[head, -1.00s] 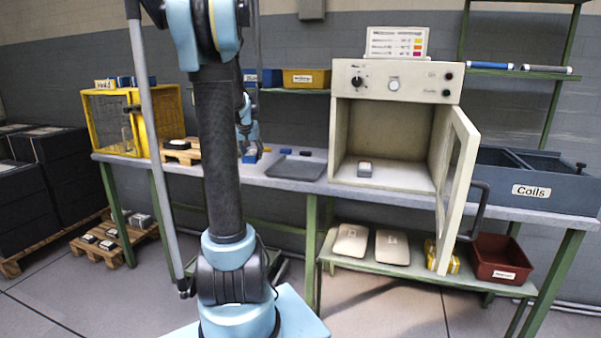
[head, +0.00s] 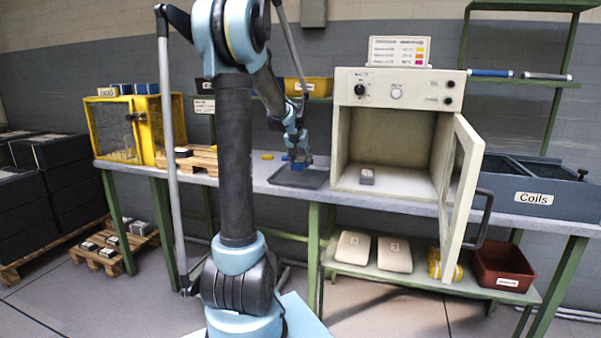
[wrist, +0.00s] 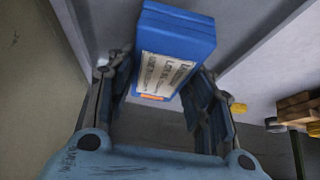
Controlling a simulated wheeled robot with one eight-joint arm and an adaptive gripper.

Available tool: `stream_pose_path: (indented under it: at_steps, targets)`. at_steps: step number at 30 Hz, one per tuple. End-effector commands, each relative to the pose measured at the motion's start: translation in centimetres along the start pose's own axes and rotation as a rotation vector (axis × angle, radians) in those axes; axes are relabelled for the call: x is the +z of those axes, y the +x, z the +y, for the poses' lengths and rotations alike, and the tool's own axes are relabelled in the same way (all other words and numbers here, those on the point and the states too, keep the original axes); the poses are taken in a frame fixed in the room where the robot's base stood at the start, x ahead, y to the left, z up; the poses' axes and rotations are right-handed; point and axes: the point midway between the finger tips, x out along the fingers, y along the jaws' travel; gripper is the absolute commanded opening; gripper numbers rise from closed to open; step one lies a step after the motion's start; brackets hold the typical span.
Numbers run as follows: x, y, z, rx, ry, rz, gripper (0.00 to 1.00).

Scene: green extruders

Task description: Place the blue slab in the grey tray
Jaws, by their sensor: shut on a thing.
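The blue slab (head: 297,156) is held between the fingers of my gripper (head: 298,163), over the grey tray (head: 312,181) on the bench. In the wrist view the blue slab (wrist: 180,36) shows a white printed label and an orange mark, with the fingers of my gripper (wrist: 160,95) on both sides of it. The grey tray is a shallow, dark, empty-looking tray left of the white oven. Whether the slab touches the tray floor, I cannot tell.
The white oven (head: 400,90) stands right of the tray, its door (head: 461,190) open, a small grey block (head: 367,176) inside. A yellow block (head: 267,155) lies just left behind the tray. A wooden pallet (head: 197,160) and yellow cage (head: 135,130) are further left.

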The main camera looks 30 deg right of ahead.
Motion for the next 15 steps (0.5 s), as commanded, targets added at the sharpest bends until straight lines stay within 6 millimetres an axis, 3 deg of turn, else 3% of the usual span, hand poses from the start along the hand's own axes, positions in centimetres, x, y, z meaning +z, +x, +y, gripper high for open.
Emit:
stream_pose_path:
  at_steps: [15]
  targets:
    - [2.5,3.9,0.0,0.0,-0.001,0.001,0.16]
